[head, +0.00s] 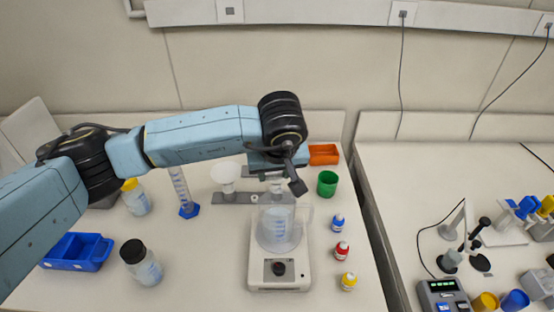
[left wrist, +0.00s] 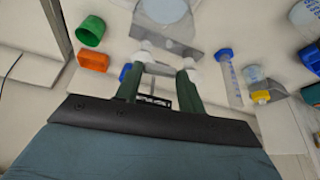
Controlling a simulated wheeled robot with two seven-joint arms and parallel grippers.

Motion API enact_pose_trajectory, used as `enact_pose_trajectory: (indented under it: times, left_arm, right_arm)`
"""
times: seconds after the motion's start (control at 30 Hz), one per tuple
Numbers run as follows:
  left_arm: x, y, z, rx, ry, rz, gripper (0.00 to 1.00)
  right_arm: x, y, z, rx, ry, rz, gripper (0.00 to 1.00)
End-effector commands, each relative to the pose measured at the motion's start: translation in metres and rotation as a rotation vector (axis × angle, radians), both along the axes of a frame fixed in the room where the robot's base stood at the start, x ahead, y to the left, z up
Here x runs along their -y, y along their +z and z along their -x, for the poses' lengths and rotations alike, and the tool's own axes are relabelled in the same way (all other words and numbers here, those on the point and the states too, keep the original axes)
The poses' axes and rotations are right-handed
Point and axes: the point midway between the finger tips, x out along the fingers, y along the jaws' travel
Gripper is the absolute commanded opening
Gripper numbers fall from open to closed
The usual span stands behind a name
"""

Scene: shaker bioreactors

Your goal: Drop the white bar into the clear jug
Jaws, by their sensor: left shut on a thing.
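The clear jug (head: 277,229) stands upright on a white stirrer plate (head: 279,274) with a dark knob in the head view. My left gripper (head: 287,178) is above and slightly behind the jug, pointing down. In the left wrist view its two green fingers (left wrist: 162,72) are seen from above, with pale tips. The gripper is shut on the white bar, which is small and mostly hidden; a pale strip shows between the fingers. I cannot see the bar clearly in the head view. My right gripper is not in view.
A green cup (head: 327,184) and an orange tray (head: 323,154) stand behind right. Red (head: 342,250), blue (head: 338,223) and yellow-capped (head: 348,282) bottles stand right of the stirrer. A graduated cylinder (head: 183,190), a black-capped bottle (head: 141,262) and a blue tray (head: 77,252) are left.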

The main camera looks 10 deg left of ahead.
Motion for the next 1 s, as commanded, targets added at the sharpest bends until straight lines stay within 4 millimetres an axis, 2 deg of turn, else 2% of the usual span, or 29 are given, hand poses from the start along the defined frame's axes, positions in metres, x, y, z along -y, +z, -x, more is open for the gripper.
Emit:
enact_pose_trajectory:
  times: [0.03,0.1,0.23,0.37,0.6,0.83,0.87,1.0]
  left_arm:
    - [0.0,-0.008,0.001,-0.003,0.0,0.0,0.18]
    - [0.0,-0.016,0.001,-0.004,0.0,0.001,0.18]
    - [0.0,-0.032,0.001,-0.004,0.0,0.001,0.18]
    - [0.0,-0.045,0.001,-0.003,-0.001,0.001,0.18]
    - [0.0,-0.053,0.0,0.0,-0.001,0.0,0.18]
    - [0.0,-0.053,0.0,0.0,-0.001,0.0,0.18]
    - [0.0,-0.053,0.0,-0.001,-0.001,0.0,0.43]
    - [0.0,-0.053,0.0,-0.001,-0.001,0.0,0.61]
  right_arm:
    - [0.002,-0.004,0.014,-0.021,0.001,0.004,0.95]
    - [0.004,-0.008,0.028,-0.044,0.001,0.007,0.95]
    - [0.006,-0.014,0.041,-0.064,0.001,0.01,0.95]
    - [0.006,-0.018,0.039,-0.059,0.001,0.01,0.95]
    - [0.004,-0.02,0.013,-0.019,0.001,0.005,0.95]
    - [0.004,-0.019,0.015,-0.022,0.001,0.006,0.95]
    - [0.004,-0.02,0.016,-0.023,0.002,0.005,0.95]
    - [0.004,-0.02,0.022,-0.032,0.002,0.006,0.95]
